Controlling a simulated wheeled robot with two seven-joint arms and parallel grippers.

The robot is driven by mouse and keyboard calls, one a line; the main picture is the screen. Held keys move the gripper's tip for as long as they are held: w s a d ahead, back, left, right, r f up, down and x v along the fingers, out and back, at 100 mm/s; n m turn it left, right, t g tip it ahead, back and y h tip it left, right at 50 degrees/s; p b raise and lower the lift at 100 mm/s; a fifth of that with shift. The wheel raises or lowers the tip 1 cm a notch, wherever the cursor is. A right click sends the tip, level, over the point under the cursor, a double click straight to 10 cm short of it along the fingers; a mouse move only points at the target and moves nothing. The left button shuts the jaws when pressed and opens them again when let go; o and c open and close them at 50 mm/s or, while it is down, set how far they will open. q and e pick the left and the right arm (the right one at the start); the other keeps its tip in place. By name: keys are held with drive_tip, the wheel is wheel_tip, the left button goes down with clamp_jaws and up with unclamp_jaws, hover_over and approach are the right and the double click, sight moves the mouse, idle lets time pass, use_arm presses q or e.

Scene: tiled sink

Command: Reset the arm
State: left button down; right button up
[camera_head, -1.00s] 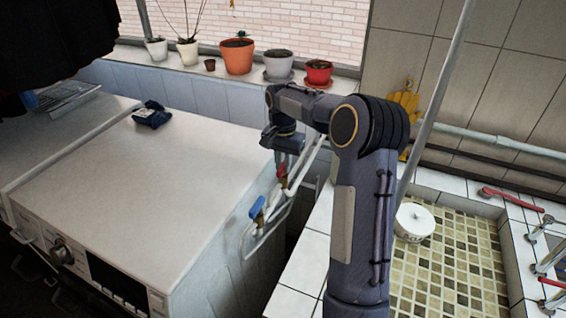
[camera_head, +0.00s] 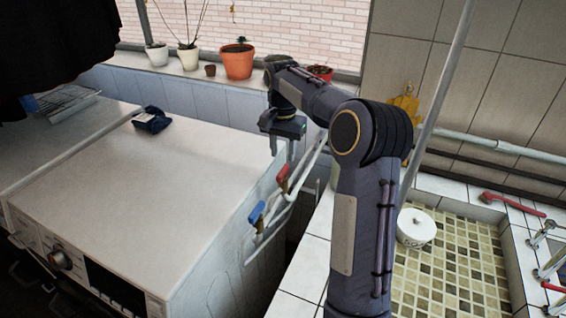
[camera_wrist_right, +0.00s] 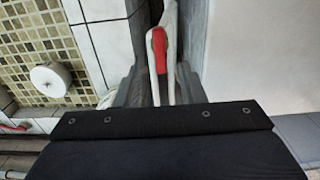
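My right arm (camera_head: 362,205) rises from the bottom of the head view and bends over to the left. Its gripper (camera_head: 282,150) hangs down by the side of the white machine, above the red-handled valve (camera_head: 283,178). In the right wrist view, the two grey fingers of the right gripper (camera_wrist_right: 160,88) stand apart, with the red handle (camera_wrist_right: 158,48) and white pipe showing through the gap. The gripper looks open and empty. My left gripper is out of view.
A blue-handled valve (camera_head: 256,214) sits on the pipes beside the white machine (camera_head: 150,200). Potted plants, including an orange pot (camera_head: 237,65), line the sill behind the arm. A white lidded pot (camera_head: 416,228) stands in the tiled basin (camera_head: 445,260) at right.

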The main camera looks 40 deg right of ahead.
drive_tip(key=shift+r, duration=0.75)
drive_tip(key=shift+s+a+r, duration=0.25)
drive_tip(key=s+a+r+n+t, duration=0.2)
drive_tip(key=s+a+r+n, duration=0.1)
drive_tip(key=s+a, duration=0.25)
drive_tip(key=s+a+f+n+t+y, duration=0.1)
drive_tip(key=s+a+f+n+y, duration=0.1)
drive_tip(key=s+a, duration=0.6)
drive_tip(key=s+a+f+n+t+y, duration=0.1)
drive_tip(key=s+a+f+n, duration=0.4)
drive_tip(key=s, duration=0.8)
drive_tip(key=a+t, duration=0.1)
drive_tip(key=a, duration=0.2)
drive_tip(key=shift+s+a+n+t+y, duration=0.3)
drive_tip(key=shift+a+n+y, duration=0.05)
drive_tip(key=shift+n+y, duration=0.05)
